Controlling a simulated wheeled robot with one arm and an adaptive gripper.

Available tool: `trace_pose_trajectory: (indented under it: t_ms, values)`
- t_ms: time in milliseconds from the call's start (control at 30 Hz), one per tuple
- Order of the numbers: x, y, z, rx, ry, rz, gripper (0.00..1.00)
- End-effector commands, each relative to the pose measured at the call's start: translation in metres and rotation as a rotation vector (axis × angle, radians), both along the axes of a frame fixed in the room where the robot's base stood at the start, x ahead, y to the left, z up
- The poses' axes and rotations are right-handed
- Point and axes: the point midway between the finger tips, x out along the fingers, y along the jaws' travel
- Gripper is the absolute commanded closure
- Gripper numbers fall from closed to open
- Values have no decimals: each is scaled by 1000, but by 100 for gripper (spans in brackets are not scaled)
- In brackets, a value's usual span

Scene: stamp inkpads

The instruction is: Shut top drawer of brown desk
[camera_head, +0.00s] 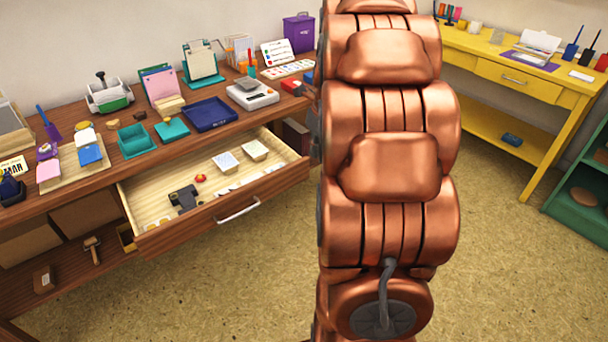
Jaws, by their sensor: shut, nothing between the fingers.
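The brown desk (190,144) stands at the left, against the wall. Its top drawer (170,238) is pulled well out towards the room, with its pale wooden inside showing. A silver bar handle (238,210) is on the drawer's front. Inside the drawer lie two white square blocks (226,161), a small red and yellow item (200,178), a dark tool (184,198) and a row of pale flat pieces. My copper arm fills the middle of the view, to the right of the drawer. My gripper is not visible.
The desk top is crowded with trays, stamps, a scale (252,94) and a purple box (299,33). Boxes sit on the shelf below. A yellow desk (540,85) and a green shelf (575,225) stand at the right. Open floor (240,285) lies in front of the drawer.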

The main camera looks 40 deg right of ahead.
Motion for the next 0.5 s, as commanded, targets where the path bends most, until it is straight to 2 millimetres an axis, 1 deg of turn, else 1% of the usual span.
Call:
trace_pose_trajectory:
  t_ms: [33,100,267,367,500]
  values:
    - [0,-7,-5,4,-5,-38,100]
    - [1,-11,-7,10,-9,-71,100]
    - [3,-12,-18,16,-9,-87,100]
    - [7,-12,-33,16,-8,-84,100]
    - [12,-11,-58,19,-4,-82,100]
